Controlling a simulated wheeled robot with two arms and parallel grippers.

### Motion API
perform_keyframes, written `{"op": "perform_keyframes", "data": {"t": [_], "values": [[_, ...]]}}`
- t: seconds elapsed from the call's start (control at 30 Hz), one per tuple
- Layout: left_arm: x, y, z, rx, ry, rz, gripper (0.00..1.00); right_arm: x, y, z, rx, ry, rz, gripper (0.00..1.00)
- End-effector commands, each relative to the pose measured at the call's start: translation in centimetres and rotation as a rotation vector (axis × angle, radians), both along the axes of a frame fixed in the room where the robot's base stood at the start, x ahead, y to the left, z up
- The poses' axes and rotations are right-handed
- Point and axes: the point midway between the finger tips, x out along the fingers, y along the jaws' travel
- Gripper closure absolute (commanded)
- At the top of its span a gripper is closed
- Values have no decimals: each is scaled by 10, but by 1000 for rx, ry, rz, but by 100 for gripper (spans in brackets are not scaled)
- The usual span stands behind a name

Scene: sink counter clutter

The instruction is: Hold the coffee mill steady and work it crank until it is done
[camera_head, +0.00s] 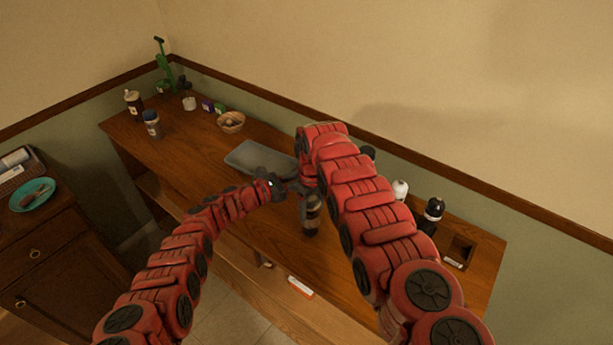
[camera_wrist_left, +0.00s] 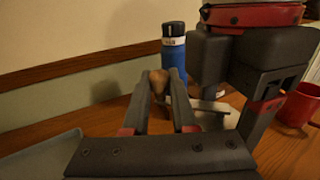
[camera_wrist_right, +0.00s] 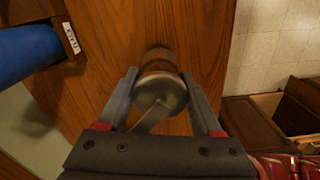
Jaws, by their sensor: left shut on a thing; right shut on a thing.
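The coffee mill (camera_head: 311,218) stands upright near the middle of the wooden counter, a small dark cylinder with a brown band. In the right wrist view its round metal top (camera_wrist_right: 163,93) and wood-brown body (camera_wrist_right: 159,61) sit between the fingers of my right gripper (camera_wrist_right: 162,98), which is shut on it. A thin grey crank bar (camera_wrist_right: 150,116) runs from the top toward the lower left. My left gripper (camera_wrist_left: 168,100) is shut on the wooden crank knob (camera_wrist_left: 160,80). In the head view my left gripper (camera_head: 287,187) meets the mill's upper part from the left, partly hidden.
A grey tray (camera_head: 245,158) lies behind my left gripper. A blue bottle (camera_wrist_left: 174,52) and a red mug (camera_wrist_left: 294,106) stand beyond the grippers. A basket (camera_head: 231,122), bottles (camera_head: 152,124) and a wooden box (camera_head: 460,251) are farther out. The counter's front edge is near.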

Motion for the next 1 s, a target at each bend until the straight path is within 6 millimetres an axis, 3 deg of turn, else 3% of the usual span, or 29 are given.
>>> {"op": "perform_keyframes", "data": {"t": [0.4, 0.43, 0.6, 1.0], "values": [[-1, -4, 5, -10, -5, -12, 100, 2, -1, 1, 2, -6, -2, 100], [-1, -4, 6, -11, -6, -12, 71, 2, -1, 1, 2, -5, -2, 100], [0, -2, 5, -9, -6, -8, 44, 1, -1, 0, 1, -3, -2, 100], [-1, 4, 4, -6, -4, -2, 44, 0, -1, 0, -1, 1, -1, 100]]}}
